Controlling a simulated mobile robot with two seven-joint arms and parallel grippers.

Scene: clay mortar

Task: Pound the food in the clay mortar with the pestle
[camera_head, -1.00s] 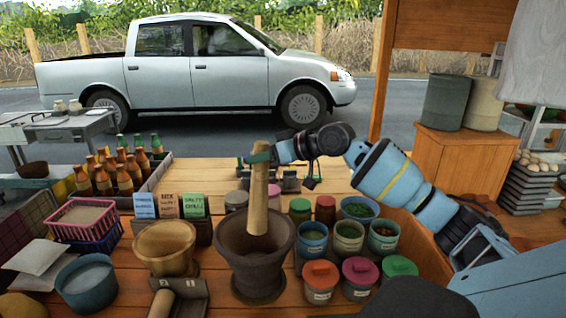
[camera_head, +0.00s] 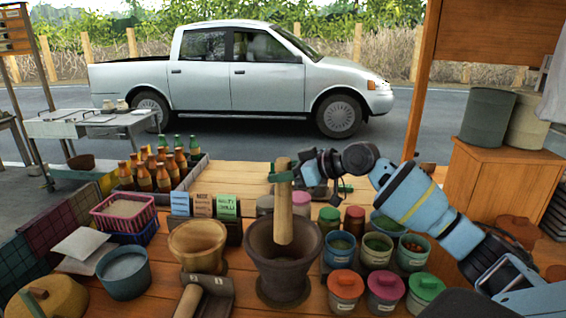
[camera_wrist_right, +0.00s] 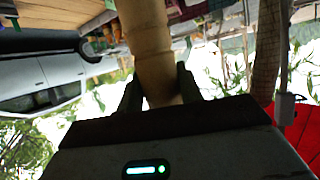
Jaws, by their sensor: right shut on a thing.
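The dark clay mortar (camera_head: 283,277) stands on the wooden counter in the middle front of the head view. The light wooden pestle (camera_head: 284,217) is upright, with its lower end inside the mortar's mouth. My right gripper (camera_head: 283,177) is shut around the upper part of the pestle, and its arm comes in from the right. In the right wrist view the pestle (camera_wrist_right: 152,45) runs between the two fingers of the right gripper (camera_wrist_right: 158,92). The food inside the mortar is hidden by the rim and too dark to make out. My left gripper is not in view.
A wooden bowl (camera_head: 197,243) stands close left of the mortar. Lidded jars (camera_head: 345,287) and open pots (camera_head: 376,248) crowd its right side. Bottles (camera_head: 163,172) stand in a crate at back left. The counter behind the mortar has bare planks (camera_head: 233,178).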

